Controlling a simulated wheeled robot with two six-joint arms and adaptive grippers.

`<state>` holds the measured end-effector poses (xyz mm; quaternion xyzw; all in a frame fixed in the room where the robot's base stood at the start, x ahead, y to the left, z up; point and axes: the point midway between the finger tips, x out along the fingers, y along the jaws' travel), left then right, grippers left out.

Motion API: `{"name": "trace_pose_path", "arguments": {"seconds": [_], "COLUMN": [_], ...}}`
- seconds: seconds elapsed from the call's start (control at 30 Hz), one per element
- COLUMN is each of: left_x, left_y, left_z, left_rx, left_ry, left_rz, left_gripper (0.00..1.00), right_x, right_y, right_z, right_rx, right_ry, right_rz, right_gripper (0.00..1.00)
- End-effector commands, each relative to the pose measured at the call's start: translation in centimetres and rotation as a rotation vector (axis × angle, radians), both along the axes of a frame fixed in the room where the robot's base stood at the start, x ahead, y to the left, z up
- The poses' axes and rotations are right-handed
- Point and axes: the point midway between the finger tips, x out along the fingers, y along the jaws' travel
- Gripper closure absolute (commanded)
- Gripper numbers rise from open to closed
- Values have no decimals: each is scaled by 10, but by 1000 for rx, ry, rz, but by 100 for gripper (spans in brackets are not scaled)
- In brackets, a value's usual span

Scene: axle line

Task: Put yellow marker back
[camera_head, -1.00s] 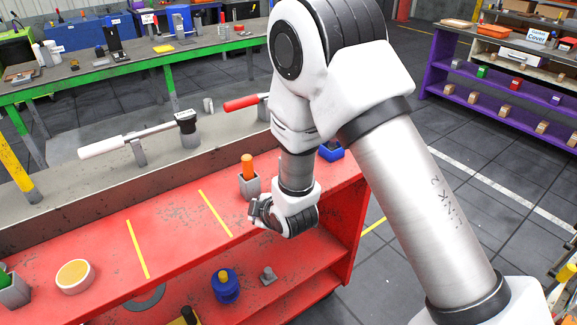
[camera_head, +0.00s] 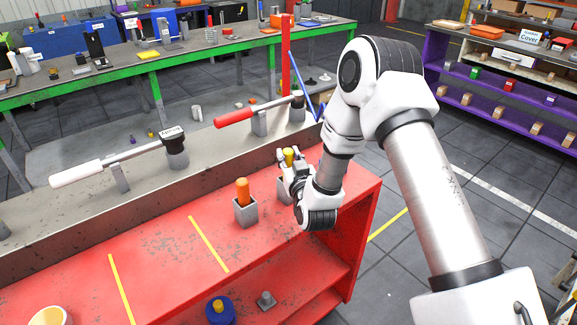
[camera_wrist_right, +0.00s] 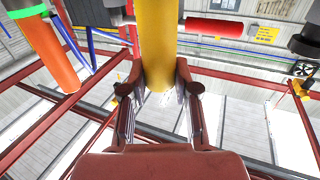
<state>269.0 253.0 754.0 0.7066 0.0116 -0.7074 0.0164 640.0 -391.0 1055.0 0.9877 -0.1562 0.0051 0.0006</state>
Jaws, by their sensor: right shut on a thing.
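The yellow marker (camera_head: 289,155) stands roughly upright in my right gripper (camera_head: 290,170), over the red bench near its back right. In the right wrist view the yellow marker (camera_wrist_right: 158,40) sits between the two fingers of my right gripper (camera_wrist_right: 160,85), which are shut on it. A grey block (camera_head: 283,190), like a holder, shows partly just below the gripper. I cannot tell whether the marker's lower end is inside it. An orange marker (camera_head: 242,190) stands in a grey square holder (camera_head: 246,212) to the left of the gripper. My left gripper is not in view.
A red-handled lever (camera_head: 234,118) and a white-handled lever (camera_head: 78,174) stand behind the red bench (camera_head: 160,250). Yellow stripes mark its top, mostly clear between the orange marker and a pale round container (camera_head: 50,316). A blue part (camera_head: 220,311) sits on the lower shelf.

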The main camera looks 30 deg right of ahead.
Motion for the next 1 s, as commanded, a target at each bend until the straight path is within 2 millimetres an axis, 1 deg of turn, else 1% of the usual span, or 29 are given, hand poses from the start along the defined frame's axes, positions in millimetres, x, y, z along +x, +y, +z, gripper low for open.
{"name": "trace_pose_path", "arguments": {"seconds": [0.03, 0.13, 0.43, 0.47, 0.5, 0.53, 0.77, 0.87, 0.97, 1.0], "left_x": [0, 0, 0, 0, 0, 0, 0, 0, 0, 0], "left_y": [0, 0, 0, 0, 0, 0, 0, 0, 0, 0], "left_z": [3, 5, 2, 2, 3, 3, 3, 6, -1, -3], "left_rx": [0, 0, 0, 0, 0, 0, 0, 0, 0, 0], "left_ry": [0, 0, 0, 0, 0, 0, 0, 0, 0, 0], "left_rz": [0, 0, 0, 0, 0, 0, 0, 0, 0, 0], "left_gripper": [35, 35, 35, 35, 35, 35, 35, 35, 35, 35], "right_x": [0, 0, 0, 0, 0, 0, 0, 0, -11, -18], "right_y": [0, 0, 0, 0, 0, 0, 0, 0, 4, 6], "right_z": [-10, -25, -29, -30, -29, -29, -29, -25, -30, -31], "right_rx": [-2, -1, -1, -1, -1, -1, -2, -2, -1, 0], "right_ry": [4, 3, 0, 0, 0, 1, 2, 2, 4, 4], "right_rz": [1, 1, 1, 1, 1, 1, 1, 1, 1, 1], "right_gripper": [100, 100, 100, 67, 53, 45, 45, 45, 45, 45]}}
